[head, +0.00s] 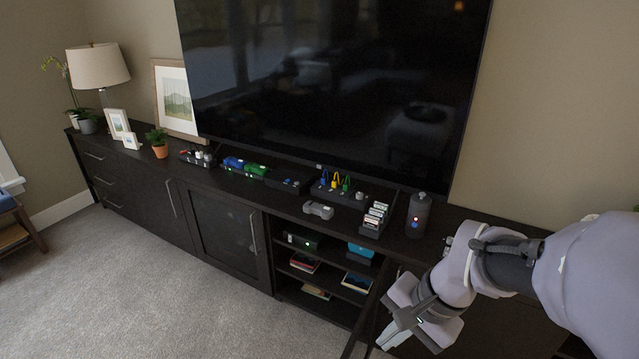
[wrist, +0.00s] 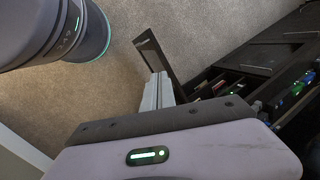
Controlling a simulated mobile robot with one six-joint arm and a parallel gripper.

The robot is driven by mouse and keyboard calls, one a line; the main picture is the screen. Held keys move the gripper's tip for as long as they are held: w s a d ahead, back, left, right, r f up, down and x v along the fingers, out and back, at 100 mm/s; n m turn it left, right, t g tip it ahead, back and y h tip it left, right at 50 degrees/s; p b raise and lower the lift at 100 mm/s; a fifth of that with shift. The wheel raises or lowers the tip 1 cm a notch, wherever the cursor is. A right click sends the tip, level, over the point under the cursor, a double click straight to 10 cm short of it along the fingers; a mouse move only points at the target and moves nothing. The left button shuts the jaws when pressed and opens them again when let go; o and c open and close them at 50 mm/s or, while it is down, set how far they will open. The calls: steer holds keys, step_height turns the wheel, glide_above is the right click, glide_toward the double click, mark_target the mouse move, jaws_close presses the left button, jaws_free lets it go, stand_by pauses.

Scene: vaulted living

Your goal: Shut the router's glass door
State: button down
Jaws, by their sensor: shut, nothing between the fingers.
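The glass door (head: 374,303) stands swung open at the right side of the open cabinet bay, its dark frame edge-on in the head view. In the wrist view the dark frame (wrist: 166,56) shows just beyond my fingertips. The router, a black box with a green light (head: 302,240), sits on the bay's top shelf. My gripper (head: 384,341) is shut and empty, low beside the open door; it also shows in the wrist view (wrist: 156,82). I cannot tell whether the fingers touch the door. My arm hides part of the cabinet behind it.
The bay holds books (head: 304,263) and a blue box (head: 360,251). The cabinet top (head: 275,198) carries several small devices, a dark cylinder (head: 418,215) and a large television (head: 330,75). The carpet (head: 170,285) in front is clear.

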steer(key=w+d+f+m+g+y+p, duration=0.1)
steer(key=d+f+m+y+p, duration=0.2)
steer(key=f, duration=0.9)
steer(key=d+f+m+g+y+p, duration=0.1)
steer(key=d+f+m+g+p, duration=0.3)
steer(key=f, duration=0.7)
steer(key=s+a+f+m+t+b, duration=0.1)
steer(key=a+f+t+b, duration=0.1)
steer(key=a+f+b, duration=0.5)
steer(key=a+f, duration=0.2)
steer(key=a, duration=0.2)
steer(key=shift+a, duration=0.4)
steer(key=shift+a+y, duration=0.1)
steer(key=shift+y, duration=0.2)
